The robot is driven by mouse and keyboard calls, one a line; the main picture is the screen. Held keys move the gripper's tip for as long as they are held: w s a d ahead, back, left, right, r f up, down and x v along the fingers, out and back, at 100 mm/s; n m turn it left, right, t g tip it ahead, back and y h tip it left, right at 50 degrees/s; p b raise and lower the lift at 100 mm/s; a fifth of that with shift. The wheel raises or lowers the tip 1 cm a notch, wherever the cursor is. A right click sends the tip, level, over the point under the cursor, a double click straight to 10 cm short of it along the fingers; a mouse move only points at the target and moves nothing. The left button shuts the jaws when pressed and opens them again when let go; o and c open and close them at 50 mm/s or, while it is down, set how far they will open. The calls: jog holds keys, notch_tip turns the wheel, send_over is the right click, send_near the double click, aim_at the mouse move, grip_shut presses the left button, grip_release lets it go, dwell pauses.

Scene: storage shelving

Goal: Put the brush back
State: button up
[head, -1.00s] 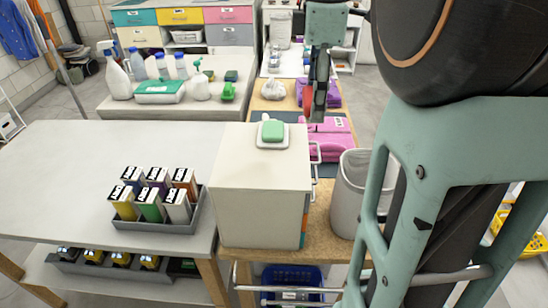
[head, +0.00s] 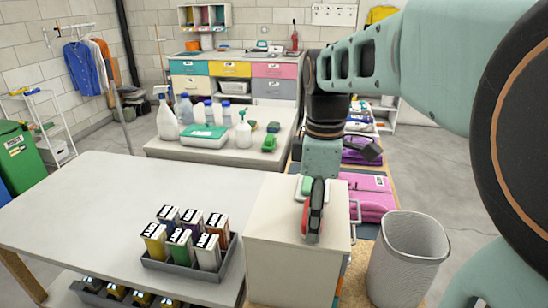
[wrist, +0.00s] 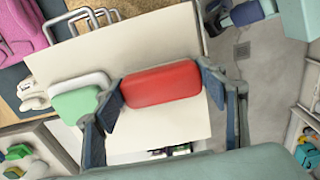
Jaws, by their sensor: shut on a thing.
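My gripper (head: 312,228) points down over the top of the white cabinet (head: 278,250), just in front of the green sponge-like block (head: 305,186). In the wrist view, my gripper (wrist: 163,90) is shut on a red, rounded block (wrist: 160,84), gripped at both ends. I take it as the brush, but no bristles show. The red block also shows between the fingers in the head view (head: 316,196). Whether the red block touches the cabinet top is not clear.
A grey tray (head: 190,270) of several labelled cartons stands on the table (head: 110,195) left of the cabinet. A grey bin (head: 407,255) stands to its right. Spray bottles (head: 166,115) and green items (head: 269,143) sit on the bench behind.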

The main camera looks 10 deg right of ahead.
jog(key=shift+f, duration=0.1)
jog(key=o, duration=1.1)
notch_tip(320, 180, up, 12)
jog(key=shift+r+p, duration=0.2)
jog(key=shift+p, duration=0.8)
